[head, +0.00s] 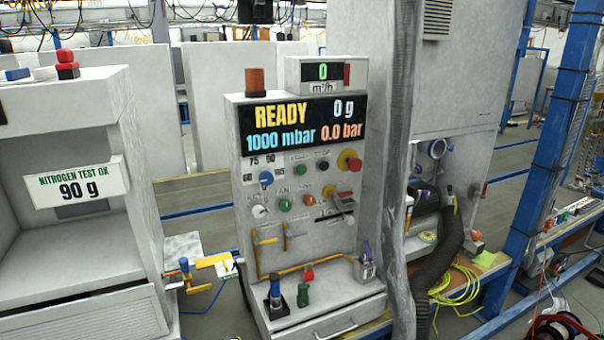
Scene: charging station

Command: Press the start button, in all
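The charging station's control panel (245,185) stands upright in the middle of the head view. Its display (290,123) reads READY, 0 g, 1000 mbar and 0.0 bar. A green button (302,170) sits in the upper row below the display, under a small label that is hard to read but looks like START. A black button (323,166) is just right of it. A second green button (285,205) and a red button (310,200) are lower down. Nothing covers the buttons. Neither of my grippers is in view.
A red emergency knob on yellow (350,160) and a blue selector (266,178) flank the buttons. A vertical grey pipe (400,170) stands right of the panel. A grey cabinet (145,160) with a 90 g sign is at left. Corrugated hose (450,250) hangs at right.

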